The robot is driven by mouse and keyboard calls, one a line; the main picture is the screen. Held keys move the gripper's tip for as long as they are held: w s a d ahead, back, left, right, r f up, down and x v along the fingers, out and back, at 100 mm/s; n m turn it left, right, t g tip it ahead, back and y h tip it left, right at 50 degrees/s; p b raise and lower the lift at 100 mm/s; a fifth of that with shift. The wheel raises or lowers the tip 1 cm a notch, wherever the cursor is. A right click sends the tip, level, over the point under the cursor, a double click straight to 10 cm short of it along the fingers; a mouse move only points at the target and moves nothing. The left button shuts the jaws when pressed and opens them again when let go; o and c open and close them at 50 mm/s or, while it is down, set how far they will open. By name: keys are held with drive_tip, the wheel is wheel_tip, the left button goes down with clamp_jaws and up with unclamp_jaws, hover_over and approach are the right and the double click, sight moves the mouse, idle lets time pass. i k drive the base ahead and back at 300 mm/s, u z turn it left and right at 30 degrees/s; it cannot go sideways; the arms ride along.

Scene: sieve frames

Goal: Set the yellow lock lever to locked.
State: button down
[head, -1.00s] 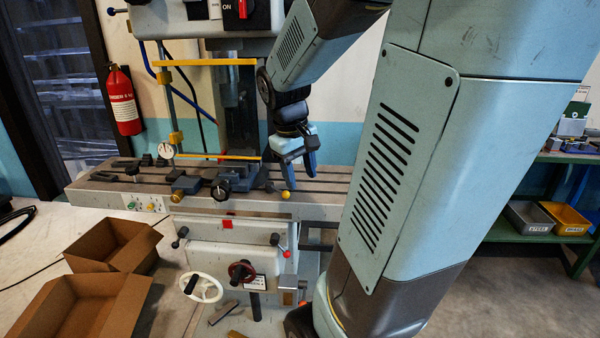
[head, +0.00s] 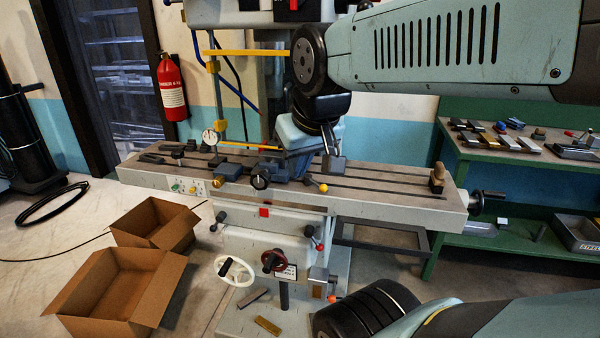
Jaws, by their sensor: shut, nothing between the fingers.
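The yellow lock lever (head: 323,187) shows in the head view as a small yellow ball on a short rod, at the front edge of the machine's slotted table (head: 385,195). The rod runs up and left from the ball. My gripper (head: 318,162) is shut and empty, just above and behind the yellow ball in the picture. Whether it touches the lever I cannot tell. The gripper hides part of the table behind the lever. Lock markings are too small to read.
A vise (head: 235,172) with a black handle (head: 260,178) sits left of the lever. A yellow bar (head: 248,53) crosses above. Below are a white handwheel (head: 235,270) and a red-knobbed lever (head: 318,245). Cardboard boxes (head: 115,290) stand lower left. The table's right stretch is mostly clear.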

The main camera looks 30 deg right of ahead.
sight(308, 179)
drive_tip(key=u, duration=1.25)
drive_tip(key=k, duration=1.2)
drive_tip(key=z, duration=1)
drive_tip(key=i, duration=1)
drive_tip(key=u, duration=0.1)
